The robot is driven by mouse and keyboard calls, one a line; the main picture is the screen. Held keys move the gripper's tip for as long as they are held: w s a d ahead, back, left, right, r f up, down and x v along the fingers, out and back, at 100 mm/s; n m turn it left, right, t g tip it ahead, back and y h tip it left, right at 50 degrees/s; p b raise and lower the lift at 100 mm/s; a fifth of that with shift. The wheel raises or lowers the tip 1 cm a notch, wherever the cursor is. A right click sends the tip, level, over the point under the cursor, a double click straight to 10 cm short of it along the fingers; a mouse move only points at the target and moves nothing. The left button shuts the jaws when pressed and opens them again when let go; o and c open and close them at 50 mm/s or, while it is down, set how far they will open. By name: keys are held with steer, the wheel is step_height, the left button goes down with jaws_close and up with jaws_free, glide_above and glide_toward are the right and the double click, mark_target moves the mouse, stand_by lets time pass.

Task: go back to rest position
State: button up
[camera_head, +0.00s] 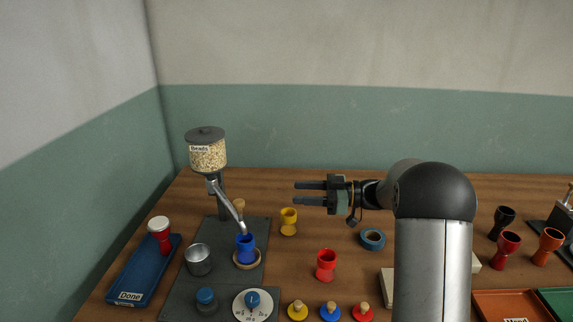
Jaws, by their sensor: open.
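My gripper (309,193) is open and empty. It points left, held in the air above the middle of the wooden table, apart from everything. My arm rises from the lower right and bends at a dark elbow. A yellow goblet drum (288,221) stands below and left of the gripper. A red goblet drum (326,265) stands nearer, below the gripper. A blue goblet (245,247) stands on a round wooden base under the spout of the bead dispenser (207,156).
A blue "Done" tray (130,285) at left holds a red drum with a white top (160,232). A metal cup (198,260), a dial (252,304) and blue tape (372,239) stand about. Several goblets and an orange tray (510,303) are at right. My arm hides part of the table.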

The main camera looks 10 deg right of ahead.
steer(key=w+r+m+t+h+p, duration=0.1)
steer(key=w+r+m+t+h, duration=0.3)
steer(key=t, duration=0.3)
steer(key=s+d+r+m+t+h+p, duration=0.2)
steer(key=d+r+m+t+h, duration=0.25)
steer(key=h, duration=0.55)
steer(key=s+d+f+m+g+h+p, duration=0.1)
steer(key=s+f+m+g+h, duration=0.3)
steer(key=s, duration=0.6)
steer(key=s+d+f+m+g+h+p, duration=0.1)
steer(key=s+f+m+g, duration=0.3)
steer(key=s, duration=0.7)
steer(key=s+a+f+g+y, duration=0.1)
steer(key=s+a+f+g, duration=0.1)
steer(key=s, duration=0.6)
steer(key=s+a+f+g, duration=0.2)
steer(key=s+g, duration=0.2)
steer(key=s, duration=0.4)
steer(key=shift+s+a+f+y+p, duration=0.15)
steer(key=shift+s+f+y+p, duration=0.05)
steer(key=shift+y+p, duration=0.2)
